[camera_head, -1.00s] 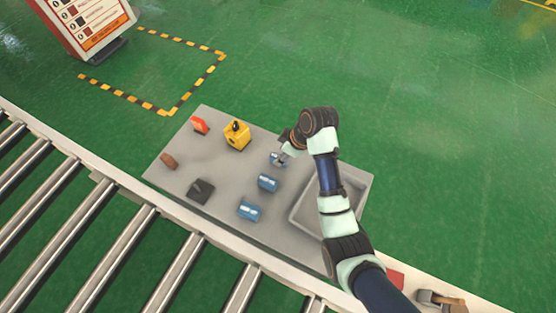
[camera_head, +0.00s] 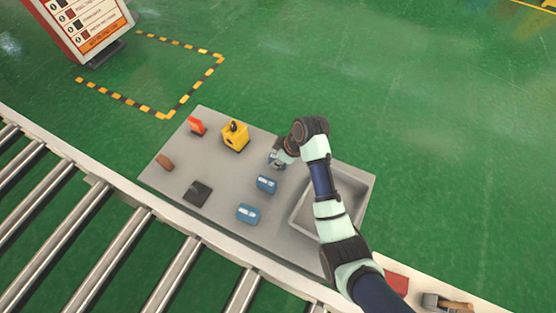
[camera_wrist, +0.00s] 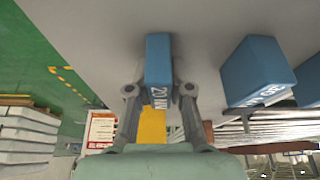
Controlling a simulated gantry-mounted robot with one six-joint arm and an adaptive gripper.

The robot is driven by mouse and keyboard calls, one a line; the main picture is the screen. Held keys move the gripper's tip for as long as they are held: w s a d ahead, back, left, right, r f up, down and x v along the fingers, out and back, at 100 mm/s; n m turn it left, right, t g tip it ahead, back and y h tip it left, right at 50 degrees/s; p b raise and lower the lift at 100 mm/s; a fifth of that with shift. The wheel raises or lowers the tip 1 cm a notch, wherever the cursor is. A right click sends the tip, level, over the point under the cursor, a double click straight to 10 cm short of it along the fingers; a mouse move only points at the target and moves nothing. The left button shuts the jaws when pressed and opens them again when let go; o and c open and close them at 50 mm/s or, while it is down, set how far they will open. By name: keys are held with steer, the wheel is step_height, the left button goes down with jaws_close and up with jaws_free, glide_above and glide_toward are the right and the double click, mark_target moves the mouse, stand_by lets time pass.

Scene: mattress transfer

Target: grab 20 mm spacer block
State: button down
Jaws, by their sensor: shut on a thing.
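The 20 mm spacer block (camera_wrist: 158,72) is a blue block with white lettering reading "20 MM" in the wrist view. My gripper (camera_wrist: 160,90) has one finger on each side of it and is shut on it. In the head view my gripper (camera_head: 277,161) is low over the grey table (camera_head: 218,168), left of the grey bin, and mostly hides the block. I cannot tell whether the block still touches the table.
Two other blue blocks (camera_head: 266,184) (camera_head: 248,214) stand nearby. A yellow block (camera_head: 235,138), a red item (camera_head: 197,126), a brown piece (camera_head: 165,162) and a black piece (camera_head: 198,194) lie further left. The grey bin (camera_head: 366,190) is at right. A roller conveyor (camera_head: 120,255) runs in front.

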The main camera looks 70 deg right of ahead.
step_height(320, 180, up, 20)
steer(key=p, duration=0.9)
